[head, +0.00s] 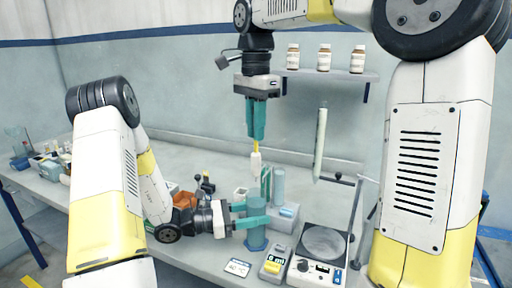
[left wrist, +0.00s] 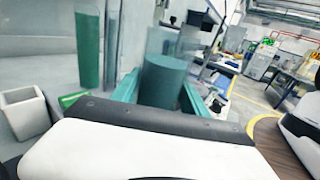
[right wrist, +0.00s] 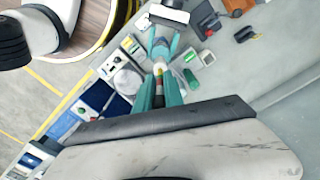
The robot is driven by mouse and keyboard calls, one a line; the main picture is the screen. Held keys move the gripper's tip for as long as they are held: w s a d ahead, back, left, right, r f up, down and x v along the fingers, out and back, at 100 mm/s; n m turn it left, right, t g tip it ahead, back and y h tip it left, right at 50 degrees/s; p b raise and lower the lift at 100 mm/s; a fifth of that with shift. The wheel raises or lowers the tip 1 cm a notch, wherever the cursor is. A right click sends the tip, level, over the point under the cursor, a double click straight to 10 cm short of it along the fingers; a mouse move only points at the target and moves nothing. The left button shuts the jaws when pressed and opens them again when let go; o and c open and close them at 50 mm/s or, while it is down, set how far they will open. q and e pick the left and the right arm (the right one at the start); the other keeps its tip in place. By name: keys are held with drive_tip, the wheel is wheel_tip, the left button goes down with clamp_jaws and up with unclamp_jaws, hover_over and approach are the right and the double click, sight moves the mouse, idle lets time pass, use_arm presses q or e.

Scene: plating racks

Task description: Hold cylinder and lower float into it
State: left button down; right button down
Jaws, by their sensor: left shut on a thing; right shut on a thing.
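My left gripper (head: 257,213) is shut around a clear measuring cylinder (head: 256,234) with blue-green liquid in its lower part. The cylinder stands upright. In the left wrist view the liquid part of the cylinder (left wrist: 165,80) sits between the fingers, with clear glass above it. My right gripper (head: 257,133) points down, shut on the yellow stem of a float (head: 255,165) with a white body. The float hangs upright above the liquid, in line with the cylinder. I cannot tell whether its lower end is inside the clear glass. The float (right wrist: 158,82) is small in the right wrist view.
Another cylinder (head: 278,186) stands just behind. A round-plate device (head: 323,243) with a rod stand is on the right, beside a small meter (head: 274,264). A thermometer-like tube (head: 320,145) hangs near the wall. Bottles (head: 323,58) stand on a shelf. An orange item (head: 185,200) is left.

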sight(256, 153)
drive_tip(key=shift+f, duration=0.15)
drive_tip(key=shift+f, duration=9.25)
drive_tip(key=shift+f, duration=0.1)
drive_tip(key=c, duration=1.4)
unclamp_jaws()
drive_tip(key=shift+o, duration=0.2)
wheel_tip(256, 153, up, 12)
drive_tip(key=shift+r, duration=0.1)
use_arm(q)
drive_tip(key=c, duration=0.5)
unclamp_jaws()
